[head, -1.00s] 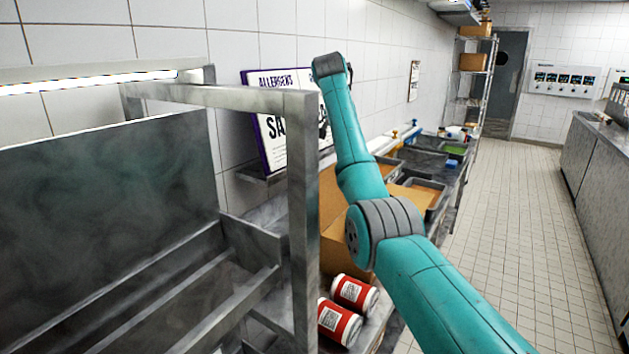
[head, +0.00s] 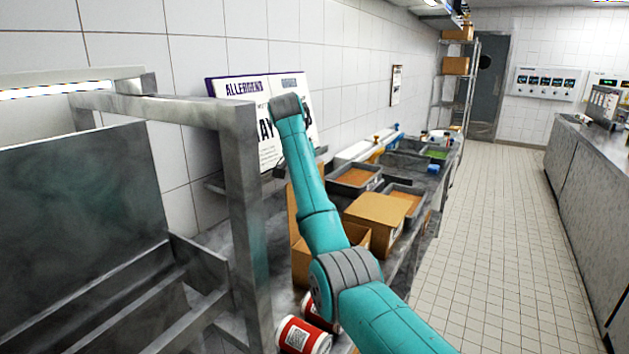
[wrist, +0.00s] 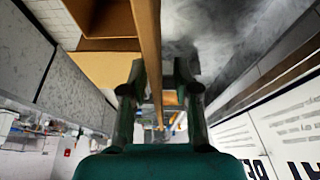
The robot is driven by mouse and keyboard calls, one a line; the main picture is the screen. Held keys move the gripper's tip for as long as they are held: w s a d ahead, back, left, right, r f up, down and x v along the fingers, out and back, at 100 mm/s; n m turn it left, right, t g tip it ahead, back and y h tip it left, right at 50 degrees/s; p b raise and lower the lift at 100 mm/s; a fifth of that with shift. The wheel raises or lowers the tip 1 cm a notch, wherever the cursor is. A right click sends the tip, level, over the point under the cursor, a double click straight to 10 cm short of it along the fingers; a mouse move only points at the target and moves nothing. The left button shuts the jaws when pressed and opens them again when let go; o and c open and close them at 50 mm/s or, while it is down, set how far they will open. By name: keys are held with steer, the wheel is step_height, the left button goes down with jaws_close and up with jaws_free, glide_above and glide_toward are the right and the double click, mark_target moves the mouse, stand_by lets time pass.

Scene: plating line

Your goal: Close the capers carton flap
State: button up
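An open brown cardboard carton (head: 301,262) stands on the steel counter, partly hidden behind my teal arm in the head view. A thin upright cardboard edge (wrist: 149,45) runs down the middle, in line with the gap between my fingers. My gripper (wrist: 160,68) has its fingers apart; whether they touch the cardboard I cannot tell.
Red-and-white cans (head: 303,337) lie in front of the carton. A steel frame (head: 243,220) stands close on the left. Trays (head: 355,177) and bottles line the counter beyond. An allergen sign (head: 240,88) leans at the wall. The tiled floor on the right is clear.

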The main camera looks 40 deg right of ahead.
steer(key=shift+d+f, duration=0.1)
steer(key=shift+f, duration=0.05)
jaws_close()
steer(key=shift+d, duration=0.15)
